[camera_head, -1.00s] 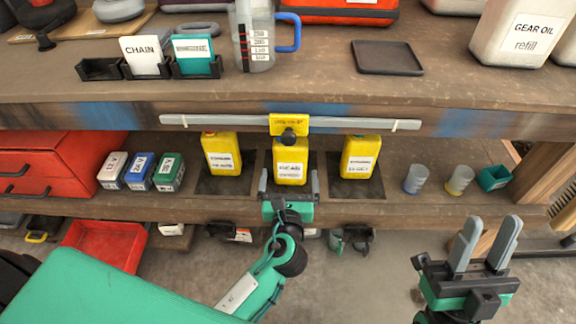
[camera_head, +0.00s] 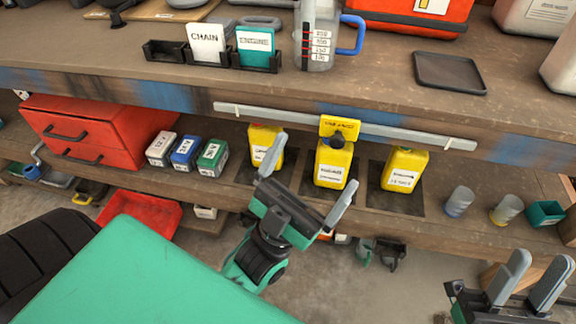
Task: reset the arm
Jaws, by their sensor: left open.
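My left gripper (camera_head: 307,178) is open and empty, in front of the lower shelf. Its fingers point up and to the right, and one partly covers the left yellow bottle (camera_head: 262,137). The middle yellow bottle (camera_head: 333,166) stands upright on the shelf just beyond the fingers. The right yellow bottle (camera_head: 405,170) stands to the right. My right gripper (camera_head: 534,278) is at the lower right corner, fingers up and apart, with nothing between them. Part of it is cut off by the picture's edge.
The bench top (camera_head: 180,75) overhangs the lower shelf, with a pale rail (camera_head: 420,131) along its front. A red drawer cabinet (camera_head: 92,130) and small boxes (camera_head: 186,151) stand left on the shelf, cups (camera_head: 459,201) right. A red tray (camera_head: 150,214) lies below.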

